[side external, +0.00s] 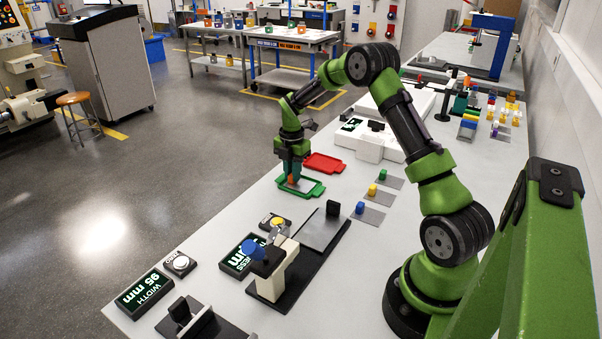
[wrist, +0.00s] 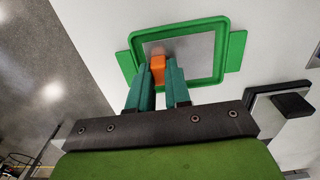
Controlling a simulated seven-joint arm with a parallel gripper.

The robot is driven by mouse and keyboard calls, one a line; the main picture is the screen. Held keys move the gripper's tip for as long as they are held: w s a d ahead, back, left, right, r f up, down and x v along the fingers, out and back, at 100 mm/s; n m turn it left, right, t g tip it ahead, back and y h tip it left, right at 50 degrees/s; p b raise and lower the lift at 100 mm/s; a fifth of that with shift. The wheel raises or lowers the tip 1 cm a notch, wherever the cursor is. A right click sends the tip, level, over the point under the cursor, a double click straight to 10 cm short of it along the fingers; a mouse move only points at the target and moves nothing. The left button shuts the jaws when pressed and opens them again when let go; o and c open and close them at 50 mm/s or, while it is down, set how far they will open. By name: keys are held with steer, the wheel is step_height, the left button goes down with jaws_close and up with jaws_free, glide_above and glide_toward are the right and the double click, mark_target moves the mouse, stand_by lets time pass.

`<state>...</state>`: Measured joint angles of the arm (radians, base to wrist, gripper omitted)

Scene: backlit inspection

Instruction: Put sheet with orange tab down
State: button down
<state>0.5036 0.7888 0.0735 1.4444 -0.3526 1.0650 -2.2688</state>
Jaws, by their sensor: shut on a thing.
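The sheet with orange tab is a thin grey metal plate (wrist: 196,48) with an upright orange tab (wrist: 157,68). My gripper (wrist: 158,72) is shut on the tab, with one teal finger on each side. In the side view my gripper (side external: 292,176) points straight down over the green tray (side external: 316,190). In the wrist view the sheet lies within the outline of the green tray (wrist: 238,52). I cannot tell whether it touches the tray's floor. The fingers hide part of the sheet's near edge.
A red tray (side external: 325,163) lies just behind the green one. Sheets with green (side external: 382,174), yellow (side external: 372,190) and blue (side external: 360,208) tabs lie to the right. A white device (side external: 372,148) stands behind. A gauge with a blue knob (side external: 256,250) stands in front.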

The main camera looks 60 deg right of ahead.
steer(key=c, duration=1.1)
jaws_free()
steer(key=shift+f, duration=0.1)
step_height(320, 180, up, 12)
steer(key=s+a+r+m+t, duration=0.25)
steer(key=a+r+m, duration=0.25)
steer(key=a+r, duration=0.25)
steer(key=shift+s+a+r+m+t+y, duration=0.35)
steer(key=shift+s+a+r+m+t, duration=0.35)
steer(key=shift+s+a+m, duration=2.35)
steer(key=shift+s+a+r+m+t+y, duration=0.4)
steer(key=shift+s+a+m+t, duration=0.45)
steer(key=shift+s+a+m, duration=2.2)
steer(key=shift+s+a+r+m+t+y, duration=0.25)
steer(key=shift+s+a+r+m+t, duration=0.45)
steer(key=shift+s+a+m, duration=2.3)
